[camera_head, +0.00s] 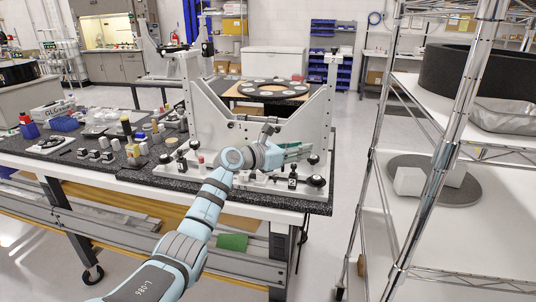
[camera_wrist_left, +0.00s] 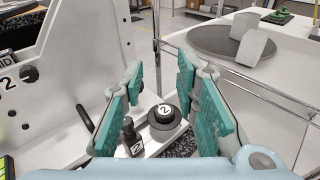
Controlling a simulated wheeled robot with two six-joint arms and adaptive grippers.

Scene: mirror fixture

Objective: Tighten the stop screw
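The white mirror fixture (camera_head: 215,125) stands on the speckled table. Its side wall (camera_wrist_left: 50,65) fills the left of the left wrist view. I cannot tell which of these is the stop screw. My left gripper (camera_head: 297,151) is at the fixture's right end, above the base. In the left wrist view its green-padded fingers (camera_wrist_left: 160,85) are apart, with nothing between them; the knob shows beyond the gap. My right gripper is not in view.
A wire rack (camera_head: 440,150) with a grey disc (camera_head: 440,190) and white blocks stands close on the right. Bottles, small fittings and a blue bin (camera_head: 64,124) crowd the table's left part. A black lever (camera_wrist_left: 84,118) stands by the fixture wall.

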